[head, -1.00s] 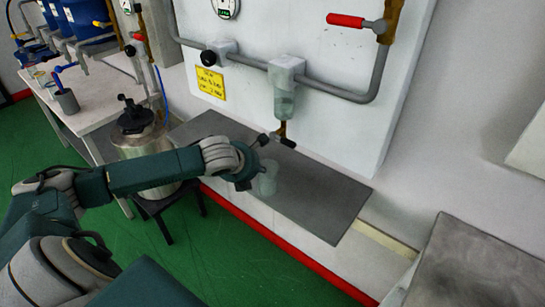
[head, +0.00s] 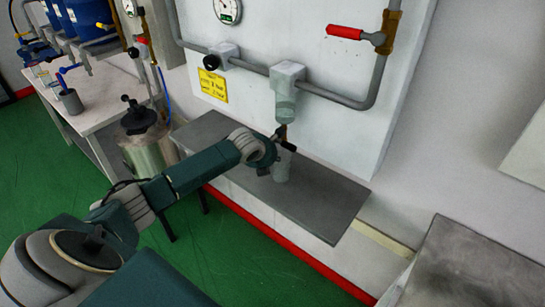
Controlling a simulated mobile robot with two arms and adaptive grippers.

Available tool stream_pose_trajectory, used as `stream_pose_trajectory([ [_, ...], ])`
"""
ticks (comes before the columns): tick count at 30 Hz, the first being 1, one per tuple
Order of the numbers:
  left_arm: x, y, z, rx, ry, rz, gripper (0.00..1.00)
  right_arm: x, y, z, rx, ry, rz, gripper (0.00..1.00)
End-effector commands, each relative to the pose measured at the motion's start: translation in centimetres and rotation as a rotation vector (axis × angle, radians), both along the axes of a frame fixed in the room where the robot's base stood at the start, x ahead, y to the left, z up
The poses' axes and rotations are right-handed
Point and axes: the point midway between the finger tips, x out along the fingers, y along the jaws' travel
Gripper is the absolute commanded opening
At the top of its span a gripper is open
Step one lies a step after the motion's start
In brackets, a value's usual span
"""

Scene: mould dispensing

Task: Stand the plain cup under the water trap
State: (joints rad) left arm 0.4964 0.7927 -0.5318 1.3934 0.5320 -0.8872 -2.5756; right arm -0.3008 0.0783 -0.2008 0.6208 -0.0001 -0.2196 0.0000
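The plain cup (head: 282,166) is a pale, translucent grey-green cup, upright over the grey shelf. The water trap (head: 285,102) is a clear bowl under a grey block on the wall pipe, with a brass drain and a dark lever below it. The cup is just below that drain. My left gripper (head: 273,158) reaches the cup from the left and appears shut on it; its fingers are small and partly hidden. I cannot tell whether the cup's base touches the shelf. My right gripper is not in view.
The grey shelf (head: 325,205) has free room to the right of the cup. A red-handled valve (head: 345,32) and a gauge (head: 228,10) are on the wall panel. A metal pot (head: 148,145) stands at the left, beside a white bench (head: 95,112).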

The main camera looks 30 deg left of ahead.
Motion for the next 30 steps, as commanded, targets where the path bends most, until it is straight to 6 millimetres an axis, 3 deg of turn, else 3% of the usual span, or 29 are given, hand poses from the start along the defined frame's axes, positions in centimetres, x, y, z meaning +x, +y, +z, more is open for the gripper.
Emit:
stream_pose_trajectory([
  [6, 0.0, 0.0, -0.2, -0.001, 0.000, 0.001, 0.00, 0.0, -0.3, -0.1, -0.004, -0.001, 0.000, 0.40],
  [7, 0.0, 0.0, -0.2, 0.000, -0.001, 0.001, 0.18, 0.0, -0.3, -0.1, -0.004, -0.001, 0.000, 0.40],
  [9, 0.0, 0.0, -0.2, -0.001, 0.000, 0.001, 0.32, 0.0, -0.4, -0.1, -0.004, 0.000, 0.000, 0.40],
  [21, -0.3, 0.0, 0.4, 0.000, -0.002, -0.001, 0.32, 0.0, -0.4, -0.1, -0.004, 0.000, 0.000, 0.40],
  [30, -3.9, -0.7, 4.4, 0.005, -0.002, -0.004, 0.32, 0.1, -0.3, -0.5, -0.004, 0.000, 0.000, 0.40],
])
